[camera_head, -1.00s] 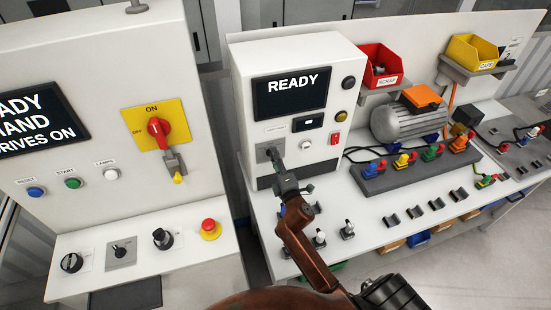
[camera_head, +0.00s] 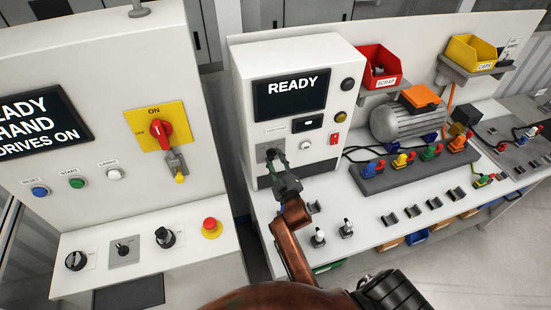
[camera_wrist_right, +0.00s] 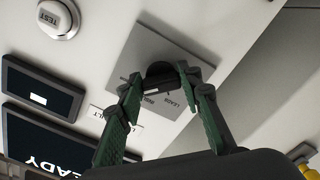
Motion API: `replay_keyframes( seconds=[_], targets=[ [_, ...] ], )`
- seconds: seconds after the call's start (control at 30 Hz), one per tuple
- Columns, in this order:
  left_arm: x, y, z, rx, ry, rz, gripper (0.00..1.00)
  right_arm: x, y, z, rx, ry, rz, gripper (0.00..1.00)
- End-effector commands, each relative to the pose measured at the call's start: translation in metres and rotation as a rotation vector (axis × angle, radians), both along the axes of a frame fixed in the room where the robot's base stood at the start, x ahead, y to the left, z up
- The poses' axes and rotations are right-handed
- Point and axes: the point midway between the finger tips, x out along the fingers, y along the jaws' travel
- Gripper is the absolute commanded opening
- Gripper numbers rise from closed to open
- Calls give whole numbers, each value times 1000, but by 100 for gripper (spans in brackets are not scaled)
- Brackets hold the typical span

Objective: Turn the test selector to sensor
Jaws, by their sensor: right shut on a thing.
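The test selector is a black knob (camera_wrist_right: 159,71) on a grey square plate (camera_wrist_right: 143,57), on the front of the white test box (camera_head: 240,95). The plate also shows in the head view (camera_head: 261,153), at the box's lower left. My right gripper (camera_head: 275,160) reaches up to it from below. In the right wrist view its green-padded fingers (camera_wrist_right: 160,84) are shut on the knob from both sides. The plate's lettering includes "LEADS"; other words are partly hidden, and the pointer's setting cannot be read. The box's screen (camera_head: 291,95) reads "READY". My left gripper is not in view.
A white round TEST button (camera_wrist_right: 59,18) is near the selector. At left stands a cabinet with a red switch (camera_head: 156,130) and an emergency stop (camera_head: 211,227). A motor (camera_head: 396,120) and a connector rack (camera_head: 417,168) are on the bench at right.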

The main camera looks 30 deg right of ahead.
Motion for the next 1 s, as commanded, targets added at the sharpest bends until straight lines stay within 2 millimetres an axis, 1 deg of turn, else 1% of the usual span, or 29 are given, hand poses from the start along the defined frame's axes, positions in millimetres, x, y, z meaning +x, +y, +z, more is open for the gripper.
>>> replay_keyframes(
  seconds=[0.3,0.77,0.8,1.0],
  targets=[
    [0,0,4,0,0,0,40,0,0,-1,89,-19,-1,9],
    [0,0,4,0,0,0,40,0,0,-2,100,-22,-1,9],
    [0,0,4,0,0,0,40,0,0,-2,100,-22,-1,35],
    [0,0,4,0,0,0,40,0,0,-1,98,-22,0,49]
  ],
)
